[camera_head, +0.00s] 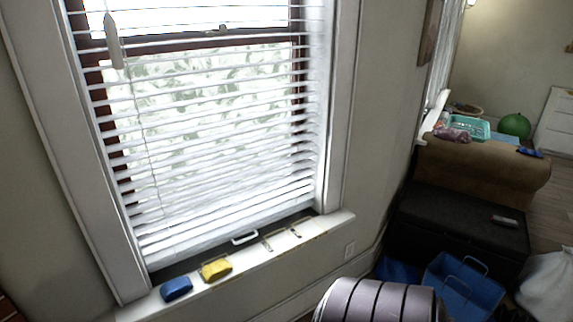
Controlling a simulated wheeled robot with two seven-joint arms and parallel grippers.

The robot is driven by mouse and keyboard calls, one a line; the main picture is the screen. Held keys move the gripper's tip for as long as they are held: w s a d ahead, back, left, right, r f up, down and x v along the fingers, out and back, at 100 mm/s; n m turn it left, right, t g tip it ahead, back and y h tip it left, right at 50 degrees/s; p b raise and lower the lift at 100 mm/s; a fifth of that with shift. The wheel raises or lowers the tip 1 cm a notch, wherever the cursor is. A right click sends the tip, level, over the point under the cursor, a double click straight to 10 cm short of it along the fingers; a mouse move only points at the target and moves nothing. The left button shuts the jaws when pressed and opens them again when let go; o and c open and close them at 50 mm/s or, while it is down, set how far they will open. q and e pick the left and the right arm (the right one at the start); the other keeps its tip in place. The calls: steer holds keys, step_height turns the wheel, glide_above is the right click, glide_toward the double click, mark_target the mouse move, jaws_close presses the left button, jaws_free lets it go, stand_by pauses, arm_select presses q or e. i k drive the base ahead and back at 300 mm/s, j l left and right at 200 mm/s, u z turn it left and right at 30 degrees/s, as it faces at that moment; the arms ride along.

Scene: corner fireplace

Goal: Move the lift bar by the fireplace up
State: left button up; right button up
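A window with white slatted blinds (210,130) fills the left half of the view. The blinds hang down nearly to the sill (335,220), with a pale bottom bar (215,232) along their lower edge, slightly above the sill. A small white handle-shaped piece (244,238) shows just below that bar; I cannot tell whether it is fixed to the window or lies on the sill. A white wand or pull (113,40) hangs at the upper left, with a thin cord below it. I cannot tell which part is the lift bar. No fireplace shows. Neither gripper is in view.
A blue block (176,289) and a yellow block (216,270) lie on the sill. A rounded lilac shape with dark bands stands at the bottom edge. A blue bin (463,287), dark chest (460,222) and brown ottoman (485,165) stand at right.

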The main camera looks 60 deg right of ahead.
mark_target(196, 249)
steer(key=z, duration=1.7)
